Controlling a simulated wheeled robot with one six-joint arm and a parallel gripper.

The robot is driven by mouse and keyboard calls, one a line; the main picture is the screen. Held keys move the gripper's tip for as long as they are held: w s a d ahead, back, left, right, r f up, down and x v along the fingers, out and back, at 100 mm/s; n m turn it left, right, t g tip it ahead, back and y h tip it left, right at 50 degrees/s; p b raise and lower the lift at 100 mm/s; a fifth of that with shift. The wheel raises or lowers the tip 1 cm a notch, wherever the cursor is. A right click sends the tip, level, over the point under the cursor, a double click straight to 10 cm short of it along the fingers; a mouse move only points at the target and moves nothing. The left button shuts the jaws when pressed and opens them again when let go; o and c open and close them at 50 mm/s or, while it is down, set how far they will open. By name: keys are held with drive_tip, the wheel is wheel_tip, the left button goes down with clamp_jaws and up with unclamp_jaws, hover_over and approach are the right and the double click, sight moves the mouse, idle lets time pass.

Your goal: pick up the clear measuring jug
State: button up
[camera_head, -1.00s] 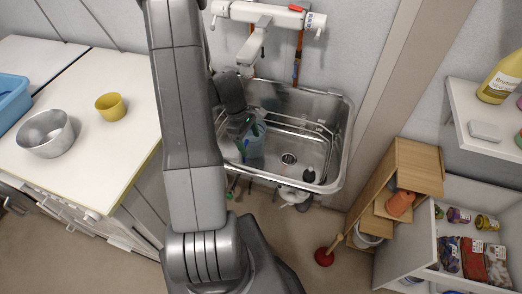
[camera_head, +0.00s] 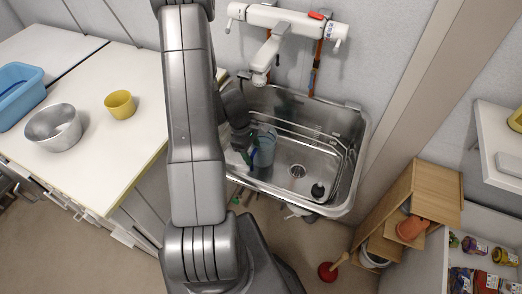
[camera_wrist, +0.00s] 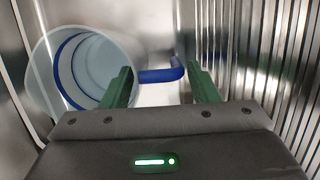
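The clear measuring jug (camera_head: 266,148) is in the left part of the metal sink basin. In the wrist view the jug (camera_wrist: 88,75) is at the left, its round opening facing the camera, with a blue band and a blue handle (camera_wrist: 160,75). My gripper (camera_wrist: 163,88) is open. Its two green fingers are apart, and the handle shows between and just beyond their tips. I cannot tell whether a finger touches the jug. In the head view my gripper (camera_head: 246,152) is down in the basin, partly in front of the jug.
The sink basin (camera_head: 325,165) has steep walls close around my gripper. A white tap (camera_head: 263,62) hangs above it. A dark round item (camera_head: 317,190) is in its right part. A counter at left holds a metal bowl (camera_head: 54,127), a yellow cup (camera_head: 120,104) and a blue tub (camera_head: 18,92).

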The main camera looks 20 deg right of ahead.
clamp_jaws()
